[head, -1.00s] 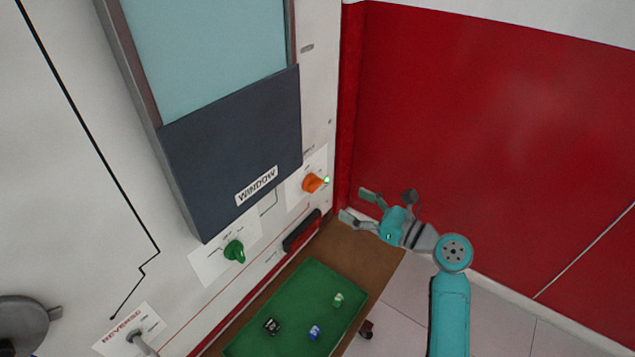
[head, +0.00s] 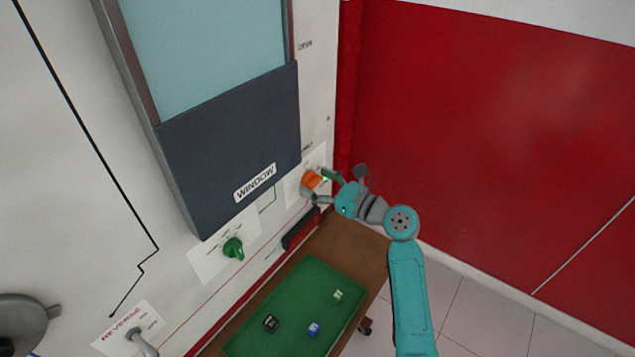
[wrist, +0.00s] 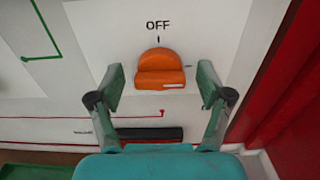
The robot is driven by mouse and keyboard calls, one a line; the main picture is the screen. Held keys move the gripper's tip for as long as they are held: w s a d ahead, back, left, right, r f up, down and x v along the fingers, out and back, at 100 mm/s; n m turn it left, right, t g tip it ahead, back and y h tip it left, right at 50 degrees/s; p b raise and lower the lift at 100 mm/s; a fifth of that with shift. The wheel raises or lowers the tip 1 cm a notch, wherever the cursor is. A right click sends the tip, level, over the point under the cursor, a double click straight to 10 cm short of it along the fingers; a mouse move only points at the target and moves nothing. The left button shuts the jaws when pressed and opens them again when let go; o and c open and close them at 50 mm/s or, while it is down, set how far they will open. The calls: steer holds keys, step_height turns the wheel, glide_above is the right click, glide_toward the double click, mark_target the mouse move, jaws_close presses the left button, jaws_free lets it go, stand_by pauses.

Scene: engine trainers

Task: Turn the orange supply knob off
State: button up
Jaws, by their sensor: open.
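The orange supply knob (head: 311,180) is on a white plate on the wall panel, right of the window. In the wrist view the orange knob (wrist: 160,70) shows under the printed word OFF, its grip bar lying roughly level, with a short white mark at its lower right. My gripper (head: 322,187) is close in front of the knob. In the wrist view my gripper (wrist: 160,84) is open, with one fingertip on each side of the knob and a visible gap to it on both sides.
A green knob (head: 234,248) is on the panel at lower left. A dark handle or bar (head: 301,230) lies below the orange knob. A brown table with a green mat (head: 275,329) holds small blocks. A red wall (head: 480,130) stands close on the right.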

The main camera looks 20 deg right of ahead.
steer(key=c, duration=1.2)
steer(key=shift+o, duration=0.2)
steer(key=shift+n, duration=0.3)
steer(key=n, duration=0.3)
steer(key=shift+s+n, duration=0.1)
steer(key=shift+n, duration=0.3)
steer(key=n, duration=0.4)
steer(key=shift+a+f, duration=0.1)
steer(key=shift+a, duration=0.05)
steer(key=n, duration=0.5)
steer(key=shift+f, duration=0.1)
steer(key=shift+f+n, duration=0.1)
steer(key=shift+n, duration=2.1)
steer(key=shift+s, duration=0.1)
